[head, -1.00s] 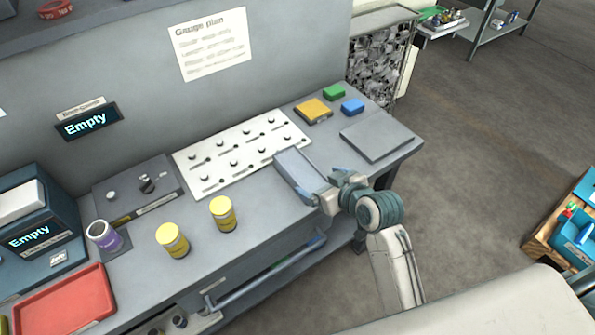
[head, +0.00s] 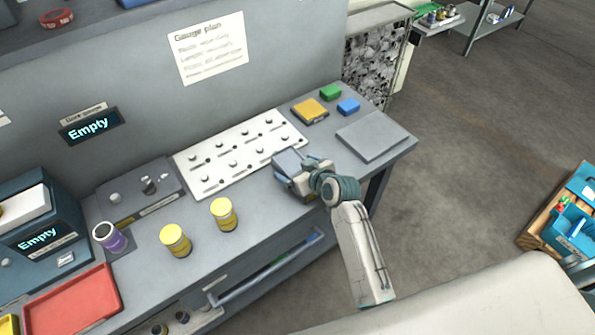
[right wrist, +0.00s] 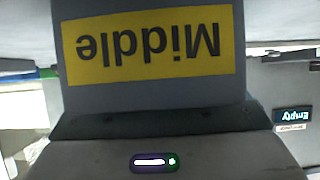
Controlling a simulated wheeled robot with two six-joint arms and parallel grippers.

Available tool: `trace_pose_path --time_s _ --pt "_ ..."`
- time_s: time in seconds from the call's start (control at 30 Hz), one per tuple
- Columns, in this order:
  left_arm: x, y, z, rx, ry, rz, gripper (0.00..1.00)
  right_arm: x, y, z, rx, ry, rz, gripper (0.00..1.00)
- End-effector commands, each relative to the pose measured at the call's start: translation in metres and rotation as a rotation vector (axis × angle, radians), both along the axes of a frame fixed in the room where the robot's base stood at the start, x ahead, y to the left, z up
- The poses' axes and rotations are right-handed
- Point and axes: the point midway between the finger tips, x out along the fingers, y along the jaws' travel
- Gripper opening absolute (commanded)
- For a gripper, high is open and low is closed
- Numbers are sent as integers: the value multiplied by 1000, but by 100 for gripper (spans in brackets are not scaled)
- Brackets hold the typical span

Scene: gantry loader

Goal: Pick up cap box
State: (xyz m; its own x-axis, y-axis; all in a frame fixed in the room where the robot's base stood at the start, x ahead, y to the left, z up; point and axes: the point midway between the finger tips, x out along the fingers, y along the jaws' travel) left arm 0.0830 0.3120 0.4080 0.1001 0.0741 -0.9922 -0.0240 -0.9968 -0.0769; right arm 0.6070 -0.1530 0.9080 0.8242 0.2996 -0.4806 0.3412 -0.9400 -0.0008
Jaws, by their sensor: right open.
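A grey-blue box (head: 283,159), perhaps the cap box, lies on the bench at the right end of the white peg board. In the right wrist view the grey box with a yellow label reading "Middle" (right wrist: 150,45) fills the top middle, upside down. My right gripper (head: 291,166) is open over this box, with one blue fingertip on each side of it. The gripper hides much of the box, and I cannot tell whether the fingers touch it. My left gripper is not in view.
The white peg board (head: 240,150) lies left of the box. A grey plate (head: 374,136), an orange block (head: 310,110), a green block (head: 330,92) and a blue block (head: 348,106) sit to the right. Yellow-topped cans (head: 223,213) and a red tray (head: 70,305) are further left.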

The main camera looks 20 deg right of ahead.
Motion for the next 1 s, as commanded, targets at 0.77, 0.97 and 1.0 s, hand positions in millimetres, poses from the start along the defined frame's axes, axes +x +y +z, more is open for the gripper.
trace_pose_path --time_s 0.77,0.97,1.0 --pt "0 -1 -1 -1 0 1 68 0 0 1 -1 -2 0 34" --pt "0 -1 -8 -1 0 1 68 1 0 13 -2 -6 0 34" --pt "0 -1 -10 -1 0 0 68 1 0 18 0 -5 0 34"
